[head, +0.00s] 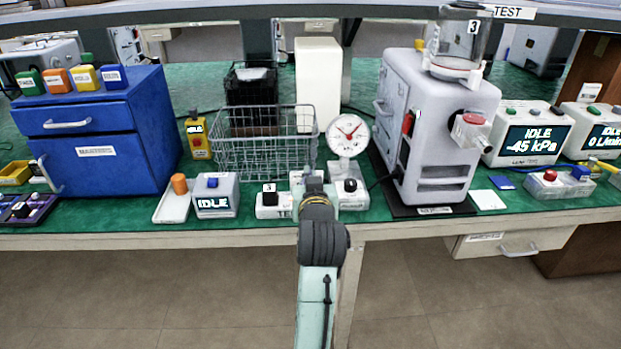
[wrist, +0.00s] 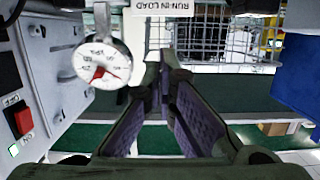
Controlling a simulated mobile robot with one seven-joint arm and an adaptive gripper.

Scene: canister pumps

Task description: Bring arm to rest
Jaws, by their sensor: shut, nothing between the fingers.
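My arm reaches from the bottom middle of the head view toward the table's front edge. My gripper (wrist: 164,82) shows its two purple-padded fingers in the wrist view, with the tips together and nothing held. In the head view the gripper end is mostly hidden behind my arm, near the small boxes in front of the wire basket (head: 262,140). The round pressure gauge (head: 347,134) stands just beyond and to the right of my arm. It also shows close at the left of the wrist view (wrist: 100,65).
The grey pump (head: 437,130) with a canister marked 3 (head: 470,45) stands right of the gauge. A blue drawer cabinet (head: 95,125) stands at the left. Small boxes, including an IDLE unit (head: 212,203), line the front edge. Open floor (head: 200,285) lies before the table.

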